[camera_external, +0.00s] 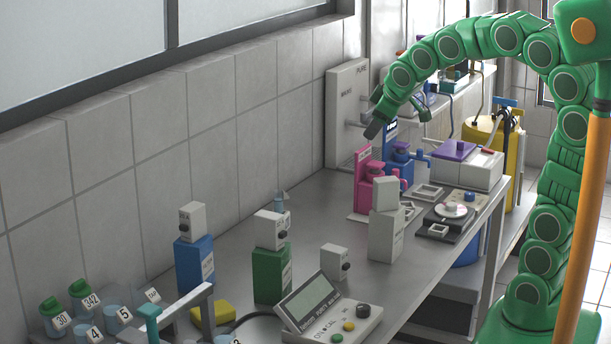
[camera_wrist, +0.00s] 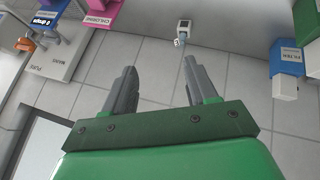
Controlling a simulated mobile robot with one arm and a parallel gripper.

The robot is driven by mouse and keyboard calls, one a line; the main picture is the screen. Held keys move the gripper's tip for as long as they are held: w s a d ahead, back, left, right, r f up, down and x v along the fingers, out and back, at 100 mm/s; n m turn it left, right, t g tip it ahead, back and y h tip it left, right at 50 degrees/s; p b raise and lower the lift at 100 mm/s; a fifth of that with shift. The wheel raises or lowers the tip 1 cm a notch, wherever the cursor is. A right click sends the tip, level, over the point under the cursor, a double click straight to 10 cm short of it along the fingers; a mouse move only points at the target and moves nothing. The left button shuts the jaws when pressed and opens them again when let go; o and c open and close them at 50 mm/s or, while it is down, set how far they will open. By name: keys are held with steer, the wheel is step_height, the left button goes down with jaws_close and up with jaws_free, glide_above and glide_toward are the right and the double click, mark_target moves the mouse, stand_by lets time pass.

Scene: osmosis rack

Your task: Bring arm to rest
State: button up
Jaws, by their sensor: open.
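My green arm arches in from the right of the external view, and its end points down and to the left. My gripper (camera_external: 379,118) is raised over the back part of the bench, in front of a white wall panel and above the pink device as seen there. In the wrist view my gripper (camera_wrist: 160,72) has two grey fingers spread apart, with only tiled wall and bench items beyond them. Nothing is between the fingers.
The grey bench (camera_external: 325,215) holds a pink device (camera_external: 364,182), a blue device (camera_external: 398,165), a white box (camera_external: 385,235), blue (camera_external: 194,265) and green (camera_external: 271,275) units, and a control console (camera_external: 330,312). The white panel (camera_external: 347,115) is on the wall. An orange pole (camera_external: 583,220) stands right.

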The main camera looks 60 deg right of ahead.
steer(key=s+a+f+m+g+y, duration=0.25)
steer(key=s+a+f, duration=0.25)
steer(key=s+a, duration=0.55)
steer(key=s+a+f+g, duration=0.1)
steer(key=s+f+g, duration=0.2)
steer(key=s, duration=0.7)
steer(key=s+f+g, duration=0.3)
steer(key=s+f, duration=0.1)
steer(key=s, duration=0.6)
steer(key=shift+s+a+y, duration=0.35)
steer(key=shift+s, duration=0.05)
